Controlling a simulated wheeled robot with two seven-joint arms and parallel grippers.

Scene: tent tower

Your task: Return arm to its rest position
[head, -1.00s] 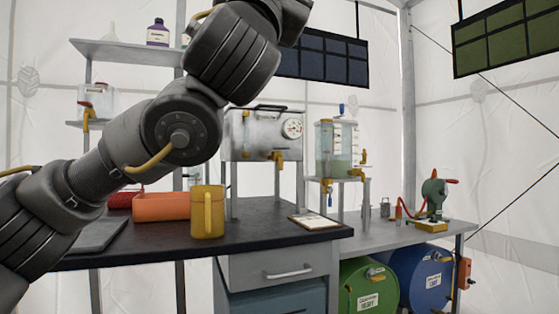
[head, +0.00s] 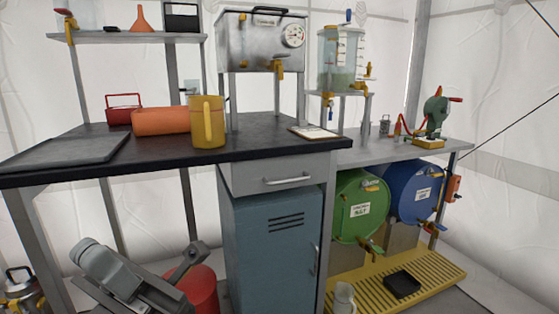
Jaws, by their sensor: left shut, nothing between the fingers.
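My left gripper (head: 187,264) shows in the lower left of the head view, low beside the front of the black-topped bench (head: 260,149). It is shut, with nothing held. It is well below the bench top and apart from the things standing on it. The lower part of my left arm is cut off by the bottom edge of the picture. My right gripper is not in view.
A blue cabinet (head: 268,240) stands below. A red container (head: 201,290) is behind my gripper.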

